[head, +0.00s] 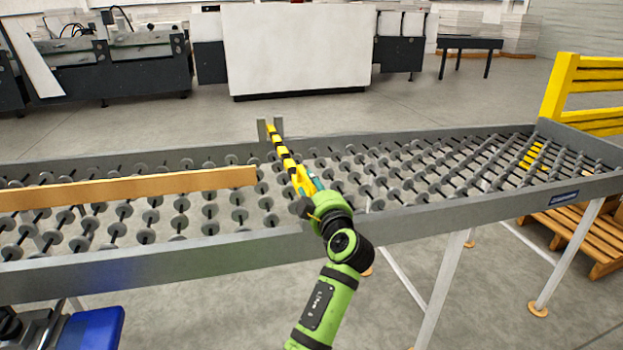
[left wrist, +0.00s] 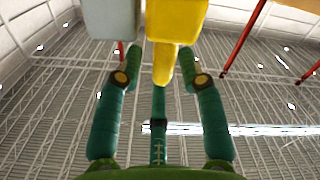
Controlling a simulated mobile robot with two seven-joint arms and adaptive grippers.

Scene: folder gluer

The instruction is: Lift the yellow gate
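The yellow gate (head: 282,150) is a bar with black stripes. It lies across the skate-wheel conveyor, from a grey bracket (head: 262,131) at the far rail to the near rail. My left gripper (head: 308,181) is at the gate's near end; my own arm partly hides this end. In the left wrist view the yellow gate (left wrist: 175,25) comes down between the two fingers of my left gripper (left wrist: 159,62). The fingers stand apart on either side of it, with a visible gap on the left. A grey block (left wrist: 110,18) is beside it. My right gripper is not in view.
The conveyor's near rail (head: 430,217) runs across the view. A long tan board (head: 130,188) lies on the wheels left of the gate. The wheels right of it are mostly bare. A yellow rail frame (head: 562,85) and wooden pallet (head: 565,228) are at the right.

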